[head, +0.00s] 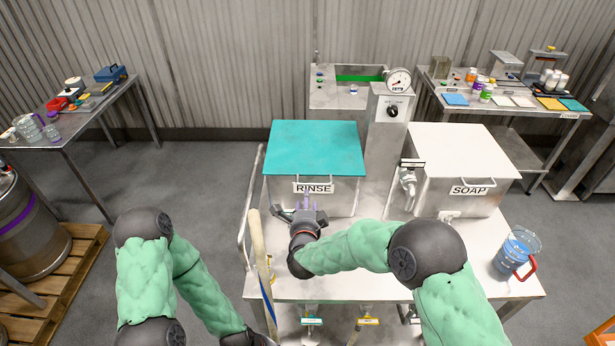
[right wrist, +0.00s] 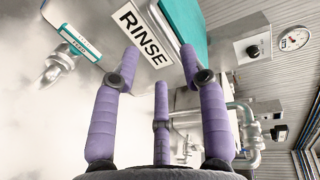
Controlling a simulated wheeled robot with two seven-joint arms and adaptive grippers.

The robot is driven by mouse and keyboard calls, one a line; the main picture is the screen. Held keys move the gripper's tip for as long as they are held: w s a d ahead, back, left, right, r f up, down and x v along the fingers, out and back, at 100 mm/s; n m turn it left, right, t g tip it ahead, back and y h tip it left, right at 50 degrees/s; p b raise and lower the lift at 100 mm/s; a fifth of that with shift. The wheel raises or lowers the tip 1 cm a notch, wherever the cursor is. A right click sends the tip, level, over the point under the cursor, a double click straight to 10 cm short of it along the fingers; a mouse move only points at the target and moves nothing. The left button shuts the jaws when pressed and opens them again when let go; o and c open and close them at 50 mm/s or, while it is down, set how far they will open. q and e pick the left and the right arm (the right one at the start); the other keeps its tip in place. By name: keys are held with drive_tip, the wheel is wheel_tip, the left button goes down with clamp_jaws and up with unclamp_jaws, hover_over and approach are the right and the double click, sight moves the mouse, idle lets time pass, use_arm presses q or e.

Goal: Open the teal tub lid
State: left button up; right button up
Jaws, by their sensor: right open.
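The teal lid (head: 315,148) lies flat and shut on the tub labelled RINSE (head: 343,197). A thin handle shows at its front edge, above the RINSE label. In the right wrist view my right gripper (right wrist: 160,65) is open and empty, with the RINSE label (right wrist: 142,33) and the teal lid edge (right wrist: 194,22) beyond the fingertips. My left arm hangs low at the left; its gripper is beyond the bottom edge of the head view.
A white-lidded SOAP tub (head: 462,150) stands right of the RINSE tub, with a tap (head: 408,180) between. A gauge column (head: 388,135) rises behind. A blue-liquid jug (head: 515,252) is at the bench's right. A wooden-handled tool (head: 260,250) leans at the front left.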

drive_tip(key=b+x, duration=0.1)
drive_tip(key=x, duration=0.9)
drive_tip(key=shift+w, duration=0.1)
clamp_jaws()
